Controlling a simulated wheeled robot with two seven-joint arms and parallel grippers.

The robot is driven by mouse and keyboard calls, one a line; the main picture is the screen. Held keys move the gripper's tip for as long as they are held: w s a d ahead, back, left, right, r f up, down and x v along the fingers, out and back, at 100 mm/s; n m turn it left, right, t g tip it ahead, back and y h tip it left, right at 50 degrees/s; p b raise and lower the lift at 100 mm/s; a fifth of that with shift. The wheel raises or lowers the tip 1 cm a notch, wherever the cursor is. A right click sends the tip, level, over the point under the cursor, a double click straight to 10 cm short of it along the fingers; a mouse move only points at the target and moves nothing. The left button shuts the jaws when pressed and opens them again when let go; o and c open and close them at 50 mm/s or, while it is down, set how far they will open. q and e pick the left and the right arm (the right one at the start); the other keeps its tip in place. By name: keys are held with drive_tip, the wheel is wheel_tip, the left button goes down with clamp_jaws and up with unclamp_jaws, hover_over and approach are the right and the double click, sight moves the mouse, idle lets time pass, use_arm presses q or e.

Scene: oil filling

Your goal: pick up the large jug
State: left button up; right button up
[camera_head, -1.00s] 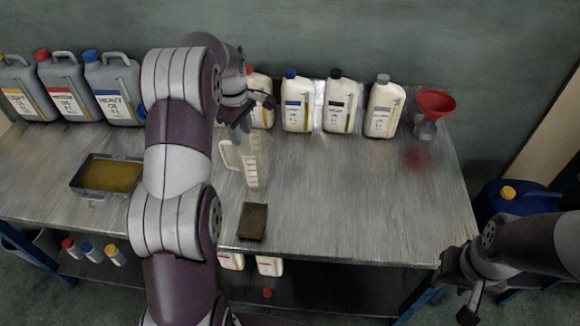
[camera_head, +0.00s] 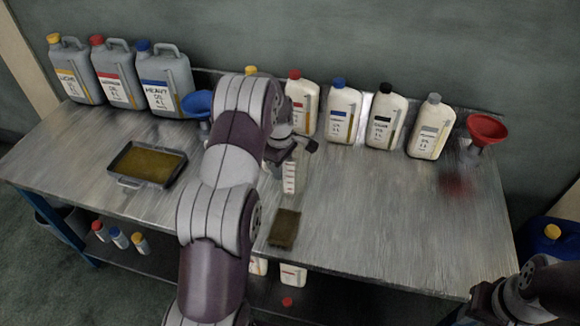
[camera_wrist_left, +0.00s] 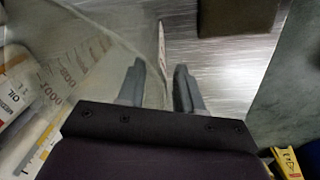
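The large jug is a clear measuring jug with a marked scale (camera_head: 290,178), standing on the metal table mostly hidden behind my left arm. In the left wrist view its transparent wall with printed numbers (camera_wrist_left: 62,82) fills the left side. My left gripper (camera_head: 287,152) is at the jug's upper part. In the wrist view its two fingers (camera_wrist_left: 158,75) are apart, with a thin clear edge showing near the gap; I cannot tell whether they touch it. My right gripper (camera_head: 482,305) is at the bottom right corner, partly cut off.
A brown sponge (camera_head: 285,229) lies in front of the jug. Several white bottles (camera_head: 343,112) and a red funnel (camera_head: 486,130) stand along the back. Grey canisters (camera_head: 166,82), a blue funnel (camera_head: 197,103) and an oil tray (camera_head: 121,168) are left.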

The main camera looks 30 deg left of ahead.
use_arm(q)
clamp_jaws()
